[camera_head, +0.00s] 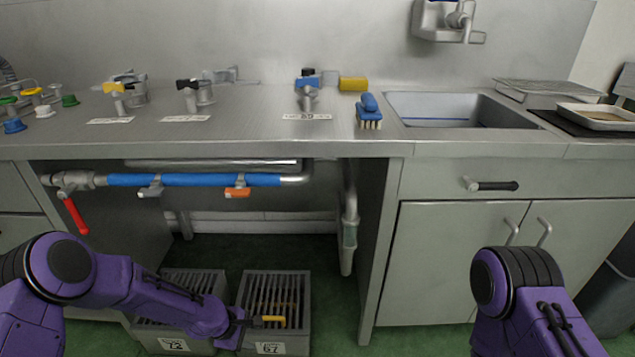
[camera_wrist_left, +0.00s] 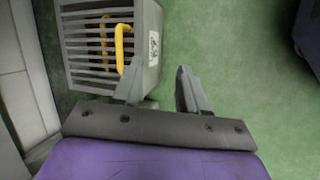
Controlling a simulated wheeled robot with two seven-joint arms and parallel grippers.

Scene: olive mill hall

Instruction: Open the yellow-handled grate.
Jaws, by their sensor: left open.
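The yellow handle (camera_head: 273,321) is on the slatted grate of the grey floor box (camera_head: 276,349) labelled 67, under the counter. In the left wrist view the yellow handle (camera_wrist_left: 119,48) stands on the dark slats (camera_wrist_left: 85,42), which look shut. My left gripper (camera_head: 252,322) is low over the front of this box. In the left wrist view my left gripper (camera_wrist_left: 158,78) is open and empty, its fingers beside the box's labelled side, apart from the handle. My right arm shows at the lower right, but its gripper is out of view.
A second grated box (camera_head: 173,346), labelled 72, stands directly left, partly behind my left arm. The counter (camera_head: 230,147) hangs above, with a blue pipe (camera_head: 200,180) and a red lever (camera_head: 76,216) below. A cabinet (camera_head: 455,265) borders the right. Green floor is clear beside the box.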

